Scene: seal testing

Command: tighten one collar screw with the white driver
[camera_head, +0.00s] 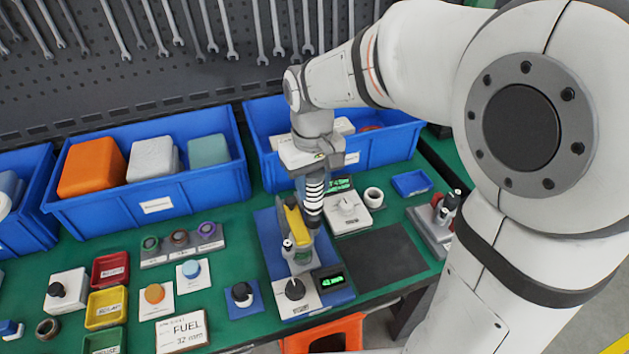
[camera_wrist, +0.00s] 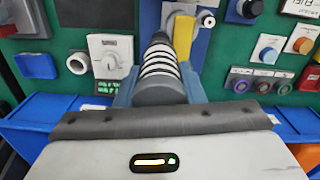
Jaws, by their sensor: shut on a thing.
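My gripper (camera_head: 312,182) is shut on the driver (camera_head: 314,188), which has a white handle with dark ribs. The driver hangs below the gripper and also shows between the fingers in the wrist view (camera_wrist: 160,72). It is over the test fixture (camera_head: 272,240), a blue base with a yellow part (camera_head: 296,222), a black knob (camera_head: 295,289) and a green-lit display (camera_head: 331,281). The yellow part also shows in the wrist view (camera_wrist: 184,35), just beyond the driver. The driver's tip is hidden there. The collar screws are too small to make out, and I cannot tell whether the tip touches one.
Blue bins (camera_head: 150,207) line the back. A white dial unit (camera_head: 347,213), a white ring (camera_head: 373,197) and a small blue tray (camera_head: 411,183) stand right of the fixture. A tool holder (camera_head: 432,232) is farther right. The dark mat (camera_head: 375,258) is clear.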

